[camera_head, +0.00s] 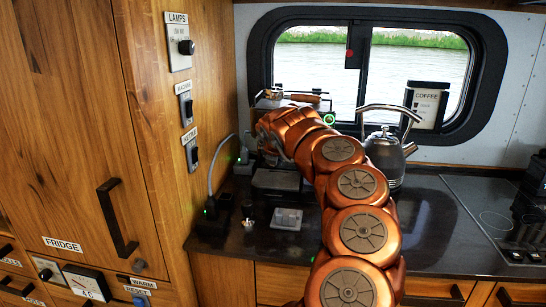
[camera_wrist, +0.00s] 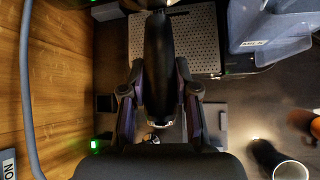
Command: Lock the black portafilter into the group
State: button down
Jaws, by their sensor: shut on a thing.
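The black portafilter (camera_wrist: 160,60) shows in the wrist view as a long dark handle running up the middle of the picture. My gripper (camera_wrist: 160,95) is shut on this handle, with one finger on each side. The head of the portafilter and the group cannot be made out, so I cannot tell how they meet. The coffee machine (camera_head: 329,119) stands in the back left corner of the counter in the head view, mostly hidden behind my arm. Its perforated metal tray (camera_wrist: 203,45) lies beyond the handle in the wrist view. My gripper is hidden in the head view.
A steel kettle (camera_head: 385,152) stands right of my arm. A wood-handled item (camera_head: 304,97) lies on top of the machine. Plugs and a cable (camera_head: 212,203) are at the left wall. A grey block (camera_head: 287,219) sits on the front counter. The hob (camera_head: 490,220) is at right.

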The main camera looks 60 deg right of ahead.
jog(key=c, duration=0.8)
grip_release()
jog(key=v, duration=1.2)
